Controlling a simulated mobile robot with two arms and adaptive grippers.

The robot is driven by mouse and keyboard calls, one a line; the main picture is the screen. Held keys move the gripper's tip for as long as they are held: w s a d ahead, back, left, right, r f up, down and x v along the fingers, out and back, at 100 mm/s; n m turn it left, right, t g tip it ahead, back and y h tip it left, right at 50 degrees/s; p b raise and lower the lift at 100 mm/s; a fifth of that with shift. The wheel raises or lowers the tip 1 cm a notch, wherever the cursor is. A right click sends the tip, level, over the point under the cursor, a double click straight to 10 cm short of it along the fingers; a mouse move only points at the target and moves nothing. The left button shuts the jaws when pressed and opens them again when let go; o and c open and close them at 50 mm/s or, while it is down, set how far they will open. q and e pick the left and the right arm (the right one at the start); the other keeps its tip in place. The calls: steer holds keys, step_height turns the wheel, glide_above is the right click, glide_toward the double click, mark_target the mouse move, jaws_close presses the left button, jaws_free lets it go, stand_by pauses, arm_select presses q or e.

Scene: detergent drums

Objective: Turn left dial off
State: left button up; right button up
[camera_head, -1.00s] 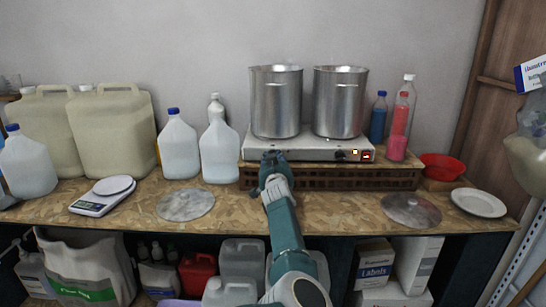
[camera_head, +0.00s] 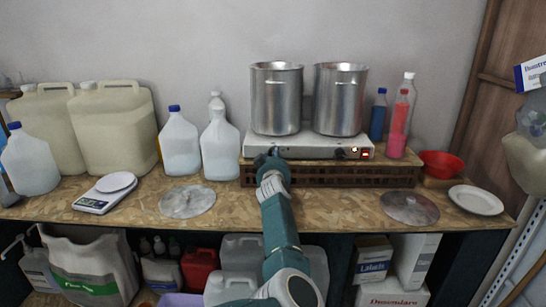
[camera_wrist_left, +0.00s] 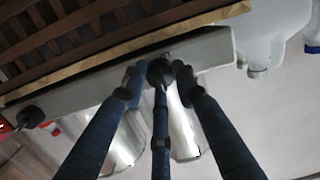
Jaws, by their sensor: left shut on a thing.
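The silver double hot plate (camera_head: 310,146) stands on a brown slatted crate at the back of the bench. Its left dial (camera_wrist_left: 160,72) is a dark knob, seen between my left gripper's blue fingers in the left wrist view. My left gripper (camera_head: 271,158) is shut on this knob at the hot plate's front face and mostly hides it in the head view. The right dial (camera_head: 340,153) is a dark knob, free, beside a lit orange-red switch (camera_head: 366,153). It also shows in the wrist view (camera_wrist_left: 30,117). My right gripper is not in view.
Two tall metal pots (camera_head: 277,100) stand on the hot plate. White jugs (camera_head: 220,147) are close on its left, coloured bottles (camera_head: 378,117) on its right. Flat round lids (camera_head: 187,201) and a scale (camera_head: 106,193) lie on the bench. The bench front is otherwise fairly clear.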

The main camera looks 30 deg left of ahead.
arm_select(q)
steer(key=shift+a+r, duration=0.1)
steer(key=shift+r, duration=0.25)
steer(key=o, duration=1)
steer(key=shift+c, duration=0.2)
steer(key=shift+o, duration=0.9)
steer(key=shift+f, duration=0.2)
step_height(320, 180, up, 10)
